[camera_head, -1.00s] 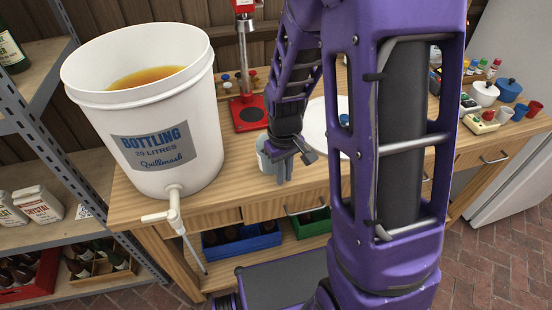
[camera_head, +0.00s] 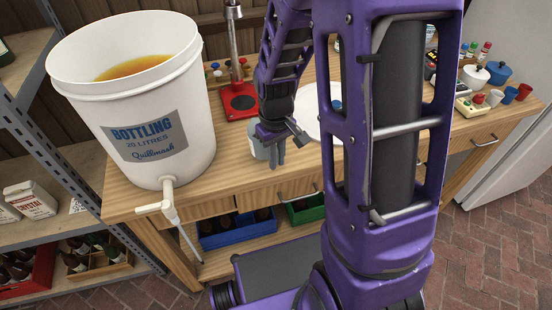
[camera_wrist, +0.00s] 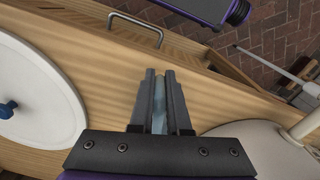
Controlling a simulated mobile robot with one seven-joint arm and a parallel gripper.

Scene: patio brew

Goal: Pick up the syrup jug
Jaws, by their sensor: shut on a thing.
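The syrup jug (camera_head: 257,142) is a small grey-blue vessel on the wooden bench, right of the big white bottling bucket (camera_head: 140,100) in the head view. My gripper (camera_head: 276,158) points down at its right side and hides part of it. In the wrist view my gripper (camera_wrist: 160,78) is shut on a narrow pale blue-grey part of the jug (camera_wrist: 159,105) between the two fingers. Most of the jug is hidden there. I cannot tell whether its base is clear of the bench.
A red bottle capper (camera_head: 240,103) stands behind the jug. A white round lid (camera_head: 310,126) with a blue knob lies to the right. The bucket's tap (camera_head: 170,200) juts over the bench's front edge. Pots and cups (camera_head: 490,80) stand at the far right.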

